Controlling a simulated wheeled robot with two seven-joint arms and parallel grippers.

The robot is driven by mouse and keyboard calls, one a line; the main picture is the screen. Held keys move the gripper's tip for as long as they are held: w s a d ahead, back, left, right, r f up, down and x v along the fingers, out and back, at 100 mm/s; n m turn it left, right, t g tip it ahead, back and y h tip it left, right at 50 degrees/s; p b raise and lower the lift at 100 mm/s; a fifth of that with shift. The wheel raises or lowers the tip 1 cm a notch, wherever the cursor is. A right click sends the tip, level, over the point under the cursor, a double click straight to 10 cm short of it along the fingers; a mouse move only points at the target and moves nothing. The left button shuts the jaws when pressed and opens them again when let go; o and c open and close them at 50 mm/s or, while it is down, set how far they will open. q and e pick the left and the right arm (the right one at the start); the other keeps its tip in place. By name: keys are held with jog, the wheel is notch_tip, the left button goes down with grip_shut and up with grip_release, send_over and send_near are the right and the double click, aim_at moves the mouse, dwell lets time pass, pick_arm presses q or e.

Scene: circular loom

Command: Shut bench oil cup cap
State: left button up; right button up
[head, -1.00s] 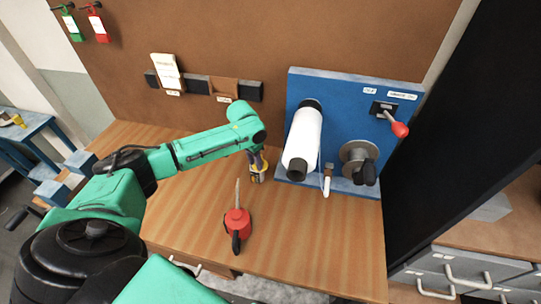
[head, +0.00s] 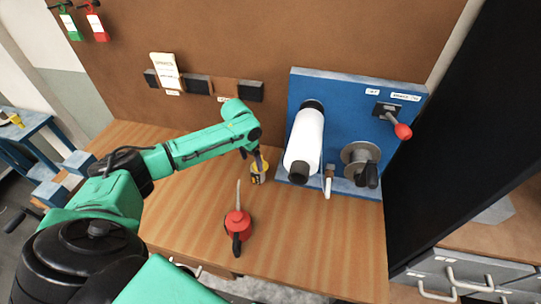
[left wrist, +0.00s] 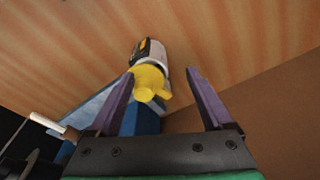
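A small cup with a pale body, dark label and yellow top (head: 259,176) stands on the wooden bench, left of the blue panel. In the left wrist view its yellow top (left wrist: 150,82) lies between the fingers, nearer the left finger, with a yellow part sticking out to the right. I cannot tell whether that part is the cap or whether it stands open. My left gripper (head: 257,158), with purple fingers, is just above and beside the cup. In the left wrist view the gripper (left wrist: 160,75) is open, with a wide gap on the right. My right gripper is out of view.
A red oil can (head: 237,222) with a thin spout stands in front of the cup. The blue panel (head: 352,110) to the right carries a white roll (head: 304,138), a red-knobbed lever (head: 402,131) and a crank. The bench front right is clear.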

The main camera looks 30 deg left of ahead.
pick_arm(q)
jog(key=shift+r, duration=0.1)
dwell(0.3)
notch_tip(320, 180, up, 7)
jog(key=shift+f, duration=0.2)
jog(key=shift+w+f, duration=0.1)
dwell(1.3)
